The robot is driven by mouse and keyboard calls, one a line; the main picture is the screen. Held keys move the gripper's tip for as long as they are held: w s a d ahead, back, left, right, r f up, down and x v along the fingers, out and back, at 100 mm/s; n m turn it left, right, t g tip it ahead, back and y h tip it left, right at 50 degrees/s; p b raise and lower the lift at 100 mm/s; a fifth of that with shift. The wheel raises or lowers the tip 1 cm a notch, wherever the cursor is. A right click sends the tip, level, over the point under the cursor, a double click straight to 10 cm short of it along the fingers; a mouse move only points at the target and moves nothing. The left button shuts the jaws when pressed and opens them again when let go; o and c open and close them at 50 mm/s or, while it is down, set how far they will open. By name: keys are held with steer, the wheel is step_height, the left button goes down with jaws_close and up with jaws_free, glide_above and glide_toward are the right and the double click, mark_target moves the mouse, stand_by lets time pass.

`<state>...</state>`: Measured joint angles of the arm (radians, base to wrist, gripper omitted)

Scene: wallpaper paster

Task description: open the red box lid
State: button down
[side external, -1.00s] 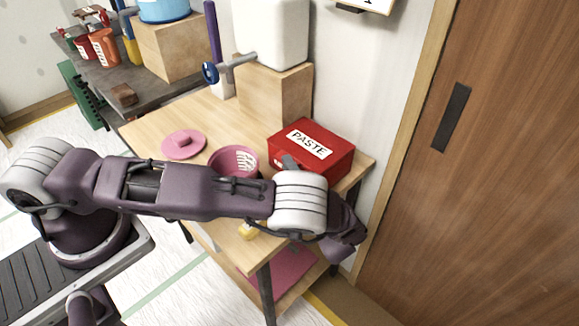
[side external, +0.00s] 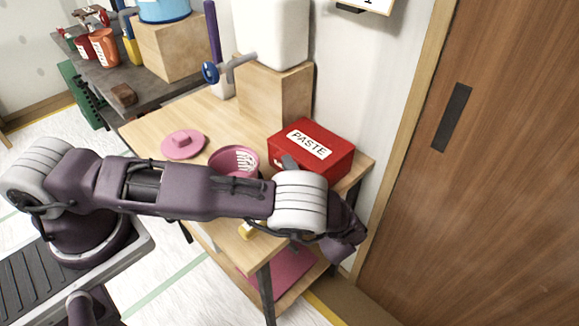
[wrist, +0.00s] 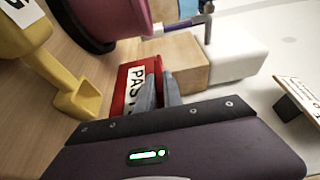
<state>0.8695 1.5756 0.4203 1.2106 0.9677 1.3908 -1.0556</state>
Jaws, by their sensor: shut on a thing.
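The red box (side external: 320,160) with a white PASTE label on its lid (side external: 309,145) stands at the right end of the wooden table, and the lid looks closed. It also shows in the wrist view (wrist: 122,85), partly hidden by my fingers. My gripper (side external: 290,163) is at the box's front side, with the arm link covering most of it in the side view. In the wrist view my gripper's fingers (wrist: 158,88) are close together against the box. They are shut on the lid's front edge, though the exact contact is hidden.
A pink bucket (side external: 233,161) and a pink round lid (side external: 184,144) sit left of the box. A wooden block (side external: 275,95) with a white container (side external: 272,30) stands behind. A yellow object (wrist: 75,90) is near my gripper. A wall and door (side external: 490,180) are at right.

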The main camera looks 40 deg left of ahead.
steer(key=shift+r, duration=0.15)
stand_by(0.4)
steer(key=shift+r, duration=0.2)
steer(key=w+r+m+g+h, duration=0.2)
steer(key=w+r+m, duration=0.3)
steer(key=r, duration=0.5)
steer(key=w+r+m, duration=0.1)
steer(key=w+r, duration=0.5)
steer(key=w, duration=0.4)
steer(key=shift+w+r, duration=0.2)
steer(key=shift+w, duration=0.2)
steer(key=shift+f, duration=0.1)
steer(key=c, duration=1.5)
jaws_free()
